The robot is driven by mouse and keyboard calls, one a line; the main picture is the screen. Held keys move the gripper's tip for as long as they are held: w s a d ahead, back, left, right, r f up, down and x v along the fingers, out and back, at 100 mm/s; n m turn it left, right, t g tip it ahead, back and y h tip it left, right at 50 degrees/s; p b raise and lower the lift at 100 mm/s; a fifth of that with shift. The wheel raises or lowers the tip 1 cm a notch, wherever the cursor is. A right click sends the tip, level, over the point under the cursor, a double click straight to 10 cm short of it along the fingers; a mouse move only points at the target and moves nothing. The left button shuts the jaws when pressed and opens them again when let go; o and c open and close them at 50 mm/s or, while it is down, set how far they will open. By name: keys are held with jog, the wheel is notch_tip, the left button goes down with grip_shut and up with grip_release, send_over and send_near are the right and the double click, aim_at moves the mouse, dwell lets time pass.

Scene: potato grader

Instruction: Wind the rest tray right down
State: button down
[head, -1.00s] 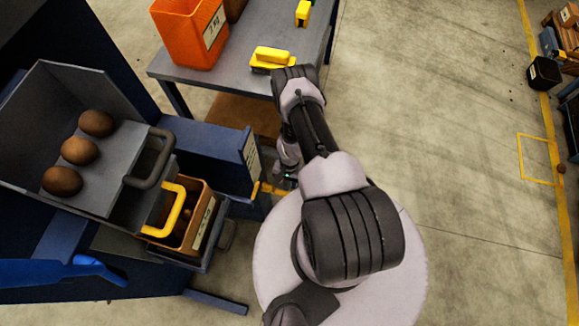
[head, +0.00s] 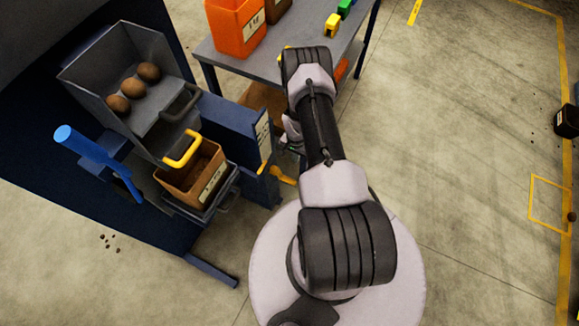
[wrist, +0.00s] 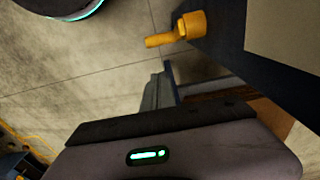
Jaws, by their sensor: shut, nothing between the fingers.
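The rest tray (head: 222,198) is a dark shelf low on the blue grader's side in the head view, with a brown labelled box on it. A yellow crank (head: 281,175) sticks out from the grader's blue post, right of the tray. The crank also shows in the wrist view (wrist: 182,28), at the top, with its handle pointing left. My gripper (wrist: 157,92) is shut and empty, apart from the crank and below it in the wrist picture. In the head view my arm hides most of the gripper.
A grey table (head: 285,62) with an orange bin (head: 236,30) stands behind my arm. The floor at the right (head: 450,150) is mostly clear.

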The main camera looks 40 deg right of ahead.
notch_tip(320, 180, down, 11)
jog(key=a+b, duration=0.2)
jog(key=b, duration=0.1)
jog(key=shift+s+a+r+b, duration=0.15)
jog(key=shift+s+b, duration=0.25)
